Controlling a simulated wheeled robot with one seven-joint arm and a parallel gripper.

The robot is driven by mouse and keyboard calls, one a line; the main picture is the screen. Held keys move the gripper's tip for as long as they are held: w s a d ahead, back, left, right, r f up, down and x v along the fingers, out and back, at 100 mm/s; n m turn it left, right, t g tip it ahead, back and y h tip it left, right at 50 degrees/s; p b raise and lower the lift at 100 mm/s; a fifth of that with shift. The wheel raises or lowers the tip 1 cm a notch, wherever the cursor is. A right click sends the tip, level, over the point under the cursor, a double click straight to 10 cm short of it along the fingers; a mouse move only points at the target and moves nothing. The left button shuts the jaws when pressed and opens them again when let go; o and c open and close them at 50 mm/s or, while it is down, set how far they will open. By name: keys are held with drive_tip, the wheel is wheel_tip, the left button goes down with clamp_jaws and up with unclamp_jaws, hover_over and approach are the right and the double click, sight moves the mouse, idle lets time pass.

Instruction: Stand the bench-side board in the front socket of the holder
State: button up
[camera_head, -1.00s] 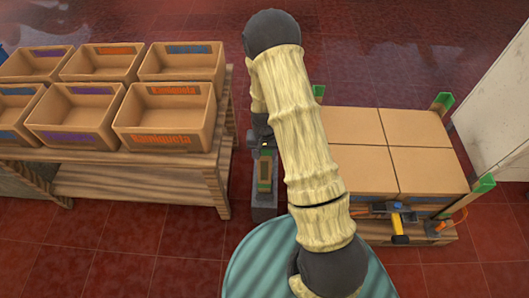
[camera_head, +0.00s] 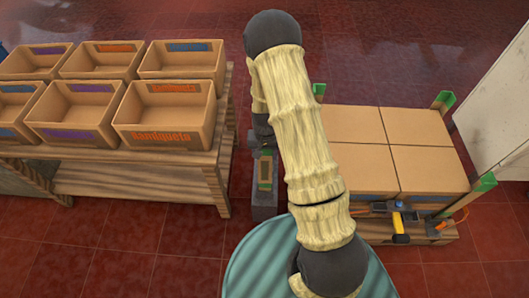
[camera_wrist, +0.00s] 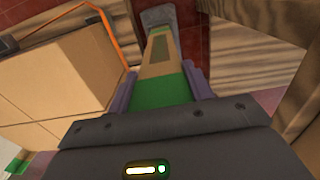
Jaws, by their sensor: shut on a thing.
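A long tan board (camera_wrist: 158,58) with a green near end and a dark patch is between my gripper's purple jaws in the wrist view. My gripper (camera_wrist: 163,88) is shut on its green end. The board's far end lies over the grey holder (camera_wrist: 157,17); I cannot tell whether it is in a socket. In the head view the board (camera_head: 265,173) shows in front of the grey holder (camera_head: 264,212), between the bench and the pallet. My arm partly hides this area, and the sockets are not clearly visible.
A wooden bench (camera_head: 140,185) with several open bins stands at left. A pallet (camera_head: 430,235) with cartons (camera_head: 425,170) and green-tipped corner posts (camera_head: 485,183) stands close at right. A yellow-and-black tool (camera_head: 399,225) is at its front. The gap around the holder is narrow.

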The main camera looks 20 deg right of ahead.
drive_tip(key=o, duration=1.1)
drive_tip(key=shift+c, duration=0.2)
wheel_tip(320, 180, up, 17)
drive_tip(key=p, duration=0.3)
drive_tip(key=shift+r, duration=0.15)
